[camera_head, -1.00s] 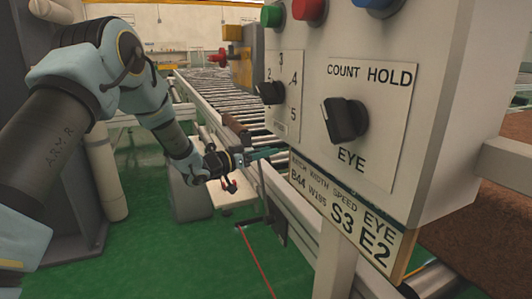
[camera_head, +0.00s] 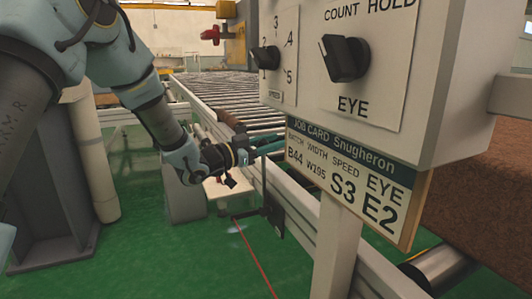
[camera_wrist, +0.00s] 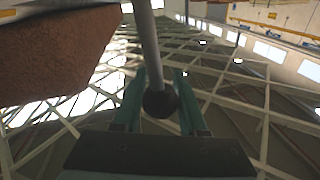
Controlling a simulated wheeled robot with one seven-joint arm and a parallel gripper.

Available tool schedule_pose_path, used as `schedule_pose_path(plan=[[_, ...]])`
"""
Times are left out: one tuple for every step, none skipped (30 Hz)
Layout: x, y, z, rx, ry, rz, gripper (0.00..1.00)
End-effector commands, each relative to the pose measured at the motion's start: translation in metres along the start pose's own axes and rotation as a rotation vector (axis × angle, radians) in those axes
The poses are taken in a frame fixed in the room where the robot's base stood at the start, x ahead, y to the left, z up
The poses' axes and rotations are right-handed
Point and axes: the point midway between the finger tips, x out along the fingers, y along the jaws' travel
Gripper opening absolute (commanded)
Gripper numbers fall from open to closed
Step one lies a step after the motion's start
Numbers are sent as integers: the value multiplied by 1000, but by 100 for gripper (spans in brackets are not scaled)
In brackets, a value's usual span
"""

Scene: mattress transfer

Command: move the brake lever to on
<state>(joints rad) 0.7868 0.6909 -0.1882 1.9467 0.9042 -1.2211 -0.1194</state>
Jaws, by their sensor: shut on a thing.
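In the wrist view, the brake lever (camera_wrist: 148,45) is a grey rod ending in a dark ball knob (camera_wrist: 160,101). The knob sits between the two teal fingers of my gripper (camera_wrist: 159,95), which is shut on it. In the head view my gripper (camera_head: 268,149) is beside the conveyor's near side rail, left of and behind the control panel. A thin upright grey rod (camera_head: 263,172) shows just below it; its top is hidden at the gripper. No on or off marking for the lever is readable.
The control panel (camera_head: 395,95) with black knobs and a job card (camera_head: 350,180) stands close on the right. The roller conveyor (camera_head: 225,95) runs away behind my gripper. A brown block (camera_head: 480,210) lies at the right. Green floor (camera_head: 175,255) is open at lower left.

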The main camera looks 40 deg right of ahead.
Motion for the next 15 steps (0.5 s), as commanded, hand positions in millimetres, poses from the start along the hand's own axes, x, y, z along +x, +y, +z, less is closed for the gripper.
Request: schedule_pose_path(plan=[[-3, 12, 6, 44, 11, 3, 0], [-4, 17, 5, 70, 16, 4, 0], [-5, 24, 3, 106, 24, 5, 0], [-6, 29, 3, 131, 28, 6, 0], [-7, 34, 2, 156, 34, 7, 0], [-8, 41, 2, 188, 39, 8, 0], [-9, 46, 1, 212, 44, 9, 0], [-10, 50, 1, 235, 48, 10, 0], [-11, 56, 1, 264, 54, 10, 0], [-12, 60, 1, 284, 57, 11, 0], [-13, 64, 1, 303, 61, 12, 0], [-14, 69, 0, 329, 66, 13, 0], [-14, 72, 0, 345, 69, 14, 0], [-15, 75, 0, 362, 72, 14, 0], [-16, 79, 0, 381, 76, 15, 0]])
